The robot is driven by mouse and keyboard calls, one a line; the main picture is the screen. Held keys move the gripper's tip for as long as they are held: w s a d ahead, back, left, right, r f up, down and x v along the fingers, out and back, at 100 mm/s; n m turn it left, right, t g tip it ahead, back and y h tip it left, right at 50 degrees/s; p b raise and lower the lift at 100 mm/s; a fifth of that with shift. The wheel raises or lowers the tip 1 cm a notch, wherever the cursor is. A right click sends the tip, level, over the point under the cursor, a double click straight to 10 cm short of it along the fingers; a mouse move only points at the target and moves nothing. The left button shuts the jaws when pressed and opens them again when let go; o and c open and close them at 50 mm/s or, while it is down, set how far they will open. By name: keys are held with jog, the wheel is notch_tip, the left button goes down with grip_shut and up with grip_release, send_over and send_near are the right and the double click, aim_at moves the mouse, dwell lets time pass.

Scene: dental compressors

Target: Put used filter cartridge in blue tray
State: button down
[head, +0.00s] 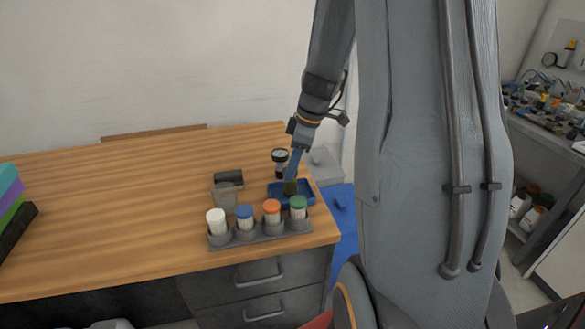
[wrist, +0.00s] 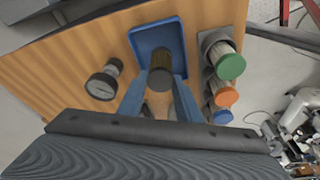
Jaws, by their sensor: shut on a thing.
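My gripper (head: 292,178) reaches down at the blue tray (head: 274,192) near the right end of the wooden table. In the wrist view my gripper (wrist: 160,79) has its two blue fingers shut on the used filter cartridge (wrist: 161,58), a dark brown ribbed cylinder with a darker end. The cartridge also shows in the head view (head: 290,188), below the fingertips and within the tray's outline. In the wrist view it overlaps the blue tray (wrist: 143,38). I cannot tell whether it touches the tray floor.
A grey rack (head: 262,236) in front of the tray holds filters with white, blue, orange and green caps. A round gauge (head: 280,156) stands behind the tray. A grey container (head: 225,196) and a dark box (head: 229,177) are to its left. The table's left middle is clear.

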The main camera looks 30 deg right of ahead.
jog(key=shift+f, duration=0.55)
jog(key=shift+f, duration=0.2)
jog(key=c, duration=1.3)
grip_release()
jog(key=shift+r, duration=0.1)
jog(key=shift+d+r, duration=0.15)
jog(key=shift+r, duration=0.3)
jog(key=b+v, duration=0.2)
jog(key=v, duration=0.9)
jog(key=shift+s+r+b, duration=0.1)
jog(key=shift+r+b, duration=0.1)
jog(key=shift+b, duration=0.15)
